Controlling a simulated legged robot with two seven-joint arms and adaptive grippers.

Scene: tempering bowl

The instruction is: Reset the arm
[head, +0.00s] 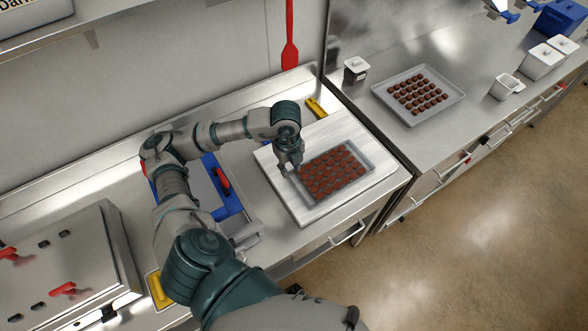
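My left arm reaches in from the bottom and bends over the counter. Its gripper (290,170) points down at the left edge of a grey tray (371,163) of dark red-brown pieces. The fingers are small here, and I cannot tell whether they are open or shut, or whether they touch the tray. The tray sits on a white board (307,217) on the steel counter. My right gripper is not in view.
A second grey tray (457,96) of brown pieces stands on the right counter, near a small lidded container (356,70) and white tubs (540,63). A blue item (229,199) lies beside my arm. A steel box (60,265) with red handles is at lower left.

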